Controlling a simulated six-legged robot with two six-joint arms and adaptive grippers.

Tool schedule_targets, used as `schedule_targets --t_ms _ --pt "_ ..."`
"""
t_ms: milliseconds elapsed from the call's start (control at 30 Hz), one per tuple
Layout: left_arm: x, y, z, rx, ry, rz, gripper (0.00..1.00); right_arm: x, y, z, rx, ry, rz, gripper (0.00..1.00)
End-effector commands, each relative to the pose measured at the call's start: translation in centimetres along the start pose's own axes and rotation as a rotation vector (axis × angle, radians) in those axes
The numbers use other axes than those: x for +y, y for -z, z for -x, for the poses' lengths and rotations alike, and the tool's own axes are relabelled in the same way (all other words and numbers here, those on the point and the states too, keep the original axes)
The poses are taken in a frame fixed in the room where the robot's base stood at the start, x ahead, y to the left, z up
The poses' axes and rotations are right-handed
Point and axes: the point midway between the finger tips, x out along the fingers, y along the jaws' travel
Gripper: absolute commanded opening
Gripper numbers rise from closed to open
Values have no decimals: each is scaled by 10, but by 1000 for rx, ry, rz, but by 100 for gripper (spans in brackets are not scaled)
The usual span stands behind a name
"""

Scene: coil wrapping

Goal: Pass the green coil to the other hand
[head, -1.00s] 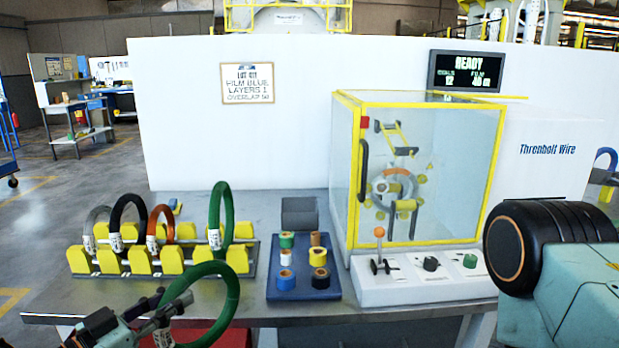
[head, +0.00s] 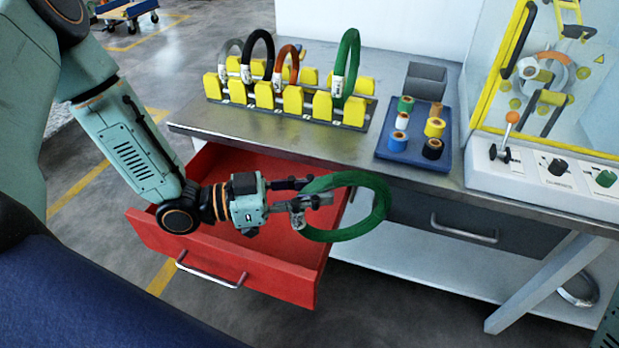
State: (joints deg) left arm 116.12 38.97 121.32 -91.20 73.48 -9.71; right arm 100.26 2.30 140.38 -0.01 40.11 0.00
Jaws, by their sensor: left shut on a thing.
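A green coil (head: 374,226) with a white tag is held in my left gripper (head: 312,199), which is shut on the coil's left side. The coil lies nearly flat in the air, above the right end of an open red drawer (head: 222,268) and in front of the table edge. A second green coil (head: 347,68) stands upright in the right end of the yellow-block rack (head: 290,99). My right gripper is not in view.
Grey, black and orange coils also stand in the rack. A blue tray (head: 413,157) with several tape rolls lies right of it. The yellow-framed machine (head: 493,78) and its control panel (head: 540,180) stand at the right. A grey drawer (head: 450,222) is shut.

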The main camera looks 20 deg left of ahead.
Motion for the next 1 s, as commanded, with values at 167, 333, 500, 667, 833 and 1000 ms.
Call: schedule_targets --t_ms 167,333,500,667,833,1000 --pt "8 2 -20 1 -64 -3 0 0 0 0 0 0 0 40" --pt "16 4 -40 0 -122 -3 0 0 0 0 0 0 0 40" --pt "25 6 -60 1 -185 -4 0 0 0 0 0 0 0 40" --pt "33 8 -81 1 -248 -5 0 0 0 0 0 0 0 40" --pt "42 10 -105 1 -321 -7 0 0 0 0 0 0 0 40" --pt "53 12 -131 1 -402 -7 0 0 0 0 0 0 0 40"
